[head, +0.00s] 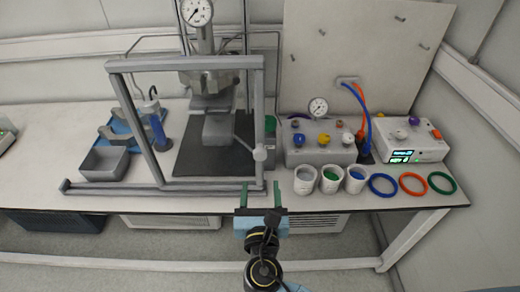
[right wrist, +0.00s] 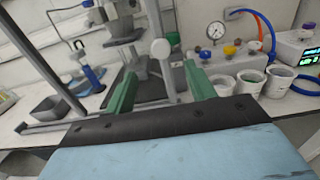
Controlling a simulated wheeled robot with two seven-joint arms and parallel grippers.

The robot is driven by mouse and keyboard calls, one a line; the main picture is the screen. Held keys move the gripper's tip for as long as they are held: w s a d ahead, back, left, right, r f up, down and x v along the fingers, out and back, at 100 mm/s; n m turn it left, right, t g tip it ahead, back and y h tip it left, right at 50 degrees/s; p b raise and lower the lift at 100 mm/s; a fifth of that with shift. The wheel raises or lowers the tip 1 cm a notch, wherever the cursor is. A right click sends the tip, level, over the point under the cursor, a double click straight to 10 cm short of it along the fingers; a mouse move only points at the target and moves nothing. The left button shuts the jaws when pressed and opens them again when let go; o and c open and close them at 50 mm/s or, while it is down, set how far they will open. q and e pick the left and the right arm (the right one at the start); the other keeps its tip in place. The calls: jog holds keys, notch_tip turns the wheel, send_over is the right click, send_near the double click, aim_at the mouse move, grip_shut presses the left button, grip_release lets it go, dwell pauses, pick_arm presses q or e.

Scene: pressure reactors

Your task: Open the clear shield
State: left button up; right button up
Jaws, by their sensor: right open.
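The clear shield is a grey-framed panel (head: 185,64) standing upright in front of the reactor (head: 212,88) in the head view. Its pane is see-through and it appears closed across the reactor's front. A round pale knob (head: 259,154) shows by its right post; it also shows in the right wrist view (right wrist: 161,48). My right gripper (head: 261,188) is open and empty, its green fingers near the lower right corner of the frame. In the right wrist view, the right post lies beyond and between the fingers (right wrist: 160,88), apparently apart from them. My left gripper is not in view.
A grey rail (head: 110,188) runs along the bench front to the left. A grey bin (head: 104,163) and blue tray (head: 118,125) stand left. Right are a valve box (head: 318,153), several small cups (head: 305,184), coloured rings (head: 413,184) and a controller (head: 412,150).

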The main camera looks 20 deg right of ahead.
aim_at(260, 156)
jog(key=x, duration=1.2)
jog(key=shift+w+d+f+p, duration=0.1)
jog(key=shift+w+f+p, duration=0.05)
jog(key=shift+w+p, duration=0.2)
jog(key=shift+c, duration=0.3)
grip_shut()
